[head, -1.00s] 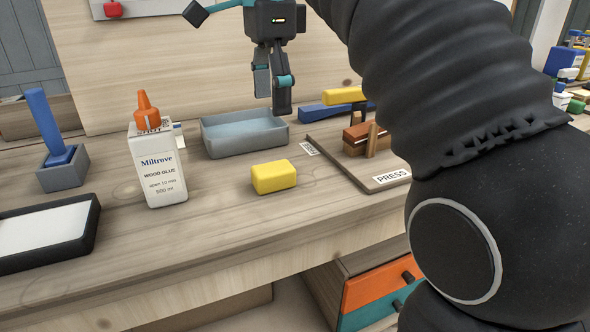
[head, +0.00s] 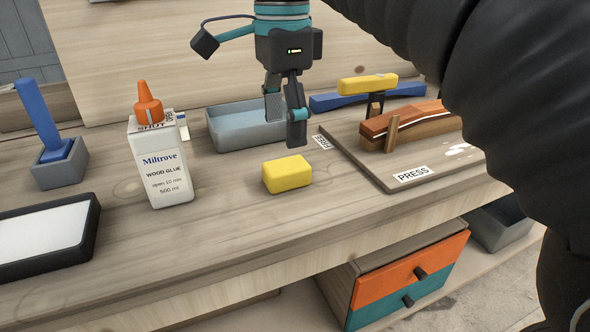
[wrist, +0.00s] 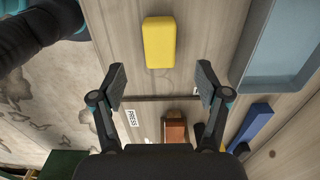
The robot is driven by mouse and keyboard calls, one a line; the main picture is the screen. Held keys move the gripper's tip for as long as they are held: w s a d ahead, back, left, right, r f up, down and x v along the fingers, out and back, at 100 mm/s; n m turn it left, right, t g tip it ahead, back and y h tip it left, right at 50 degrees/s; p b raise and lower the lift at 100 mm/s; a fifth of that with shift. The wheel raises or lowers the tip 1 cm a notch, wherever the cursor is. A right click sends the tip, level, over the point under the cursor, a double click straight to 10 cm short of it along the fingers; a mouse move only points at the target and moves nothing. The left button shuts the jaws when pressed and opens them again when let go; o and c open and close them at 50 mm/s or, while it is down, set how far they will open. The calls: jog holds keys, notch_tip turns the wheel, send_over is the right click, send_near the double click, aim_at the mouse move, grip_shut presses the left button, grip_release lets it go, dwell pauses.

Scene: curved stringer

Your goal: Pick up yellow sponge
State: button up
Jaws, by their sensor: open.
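The yellow sponge (head: 287,174) lies flat on the wooden workbench, right of the glue bottle and in front of the grey tray. My gripper (head: 287,134) is open and empty. In the head view it hangs above the bench, just behind the sponge, with its fingers pointing down. In the wrist view the sponge (wrist: 159,42) lies beyond the fingertips, roughly centred between the two open fingers (wrist: 160,82). The fingers do not touch it.
A white glue bottle (head: 158,165) with an orange cap stands left of the sponge. A grey tray (head: 222,142) is behind it. The PRESS board (head: 375,178) with a brown wooden piece (head: 415,122) is to the right. Bare bench lies in front of the sponge.

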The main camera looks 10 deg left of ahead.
aim_at(286, 164)
jog(key=shift+f+b, duration=0.9)
jog(key=shift+f, duration=3.05)
jog(key=c, duration=1)
